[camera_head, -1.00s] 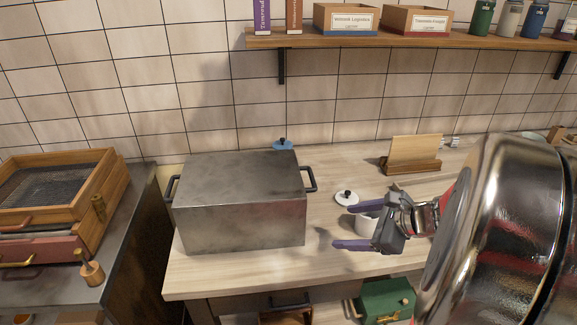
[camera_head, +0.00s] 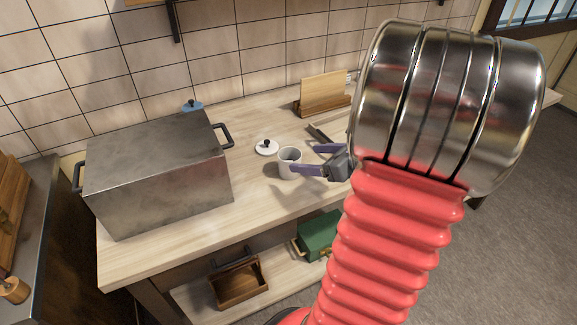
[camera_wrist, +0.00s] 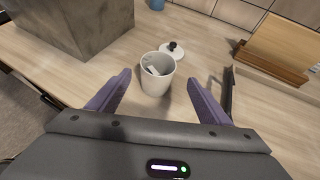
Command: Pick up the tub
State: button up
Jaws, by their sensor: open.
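The tub is a small white cup-like pot (camera_head: 289,165) standing upright and open on the wooden counter. In the wrist view the tub (camera_wrist: 156,76) holds something small and pale inside. Its likely lid, white with a black knob (camera_head: 266,147), lies on the counter just behind it; it also shows in the wrist view (camera_wrist: 173,51). My gripper (camera_head: 310,160) is open, with purple fingers pointing toward the tub. In the wrist view the fingers (camera_wrist: 158,95) stand apart on either side of the tub's near part, with nothing gripped. I cannot tell whether they touch it.
A large grey metal box with black handles (camera_head: 160,175) stands left on the counter (camera_head: 250,195). A wooden board in a stand (camera_head: 325,95) is behind right. A blue-topped item (camera_head: 192,106) sits behind the box. A green box (camera_head: 318,236) and wooden crate (camera_head: 238,284) are below.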

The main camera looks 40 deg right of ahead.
aim_at(283, 158)
jog(key=x, duration=0.7)
jog(key=shift+w, duration=0.15)
jog(key=shift+a+f, duration=0.1)
jog(key=shift+x, duration=2.6)
jog(key=shift+a, duration=0.2)
jog(key=c, duration=1.2)
notch_tip(283, 158, up, 10)
